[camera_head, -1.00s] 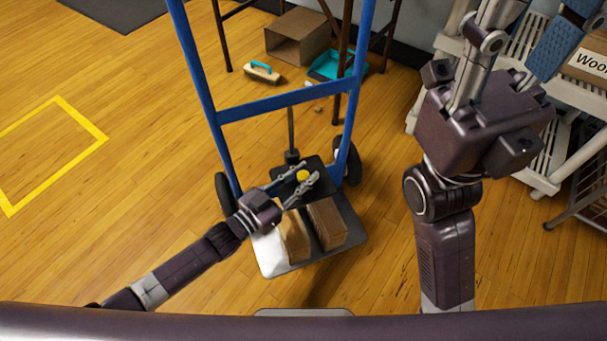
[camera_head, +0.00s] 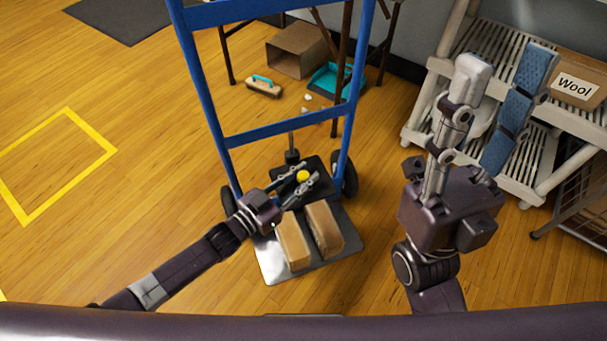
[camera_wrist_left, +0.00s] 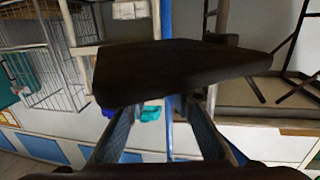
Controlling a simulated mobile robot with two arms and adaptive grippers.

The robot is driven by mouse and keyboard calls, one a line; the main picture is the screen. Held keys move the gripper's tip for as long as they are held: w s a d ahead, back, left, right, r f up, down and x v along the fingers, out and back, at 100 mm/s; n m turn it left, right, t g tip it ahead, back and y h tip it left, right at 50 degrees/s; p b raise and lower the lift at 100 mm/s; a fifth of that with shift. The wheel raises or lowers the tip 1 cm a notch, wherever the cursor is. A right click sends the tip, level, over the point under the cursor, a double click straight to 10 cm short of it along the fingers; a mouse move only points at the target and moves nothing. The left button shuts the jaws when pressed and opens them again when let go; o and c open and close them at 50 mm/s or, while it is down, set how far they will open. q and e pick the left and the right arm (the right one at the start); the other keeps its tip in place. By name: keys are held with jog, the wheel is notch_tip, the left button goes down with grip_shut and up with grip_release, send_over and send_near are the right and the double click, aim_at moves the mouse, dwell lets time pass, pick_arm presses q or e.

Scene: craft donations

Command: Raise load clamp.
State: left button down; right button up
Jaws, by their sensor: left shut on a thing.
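The load clamp (camera_head: 318,184) is a dark plate with a yellow knob (camera_head: 303,176), low on the blue hand truck (camera_head: 290,127). Two brown blocks or packages (camera_head: 323,228) stand side by side on the truck's metal toe plate (camera_head: 285,273), just in front of the clamp. My left gripper (camera_head: 301,183) is shut on the clamp near the knob; the exact contact is hard to see. In the left wrist view, a dark plate (camera_wrist_left: 180,70) spans above my left fingers (camera_wrist_left: 160,125). My right gripper (camera_head: 492,92) is open and empty, raised at the right.
A slatted shelf unit (camera_head: 520,170) with a box labelled Wool (camera_head: 575,85) stands at the right, behind my right gripper. Behind the truck are an open cardboard box (camera_head: 297,52), a brush (camera_head: 263,86) and a teal dustpan (camera_head: 333,78).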

pick_arm(q)
jog(key=shift+r, duration=0.35)
jog(key=c, duration=2)
grip_release()
jog(key=shift+c, duration=0.2)
jog(key=o, duration=0.4)
jog(key=shift+f, duration=0.1)
jog(key=shift+s+a, duration=0.2)
jog(key=shift+a, duration=0.05)
jog(key=v, duration=1.1)
jog(key=shift+s+a, duration=0.1)
jog(key=shift+a, duration=0.05)
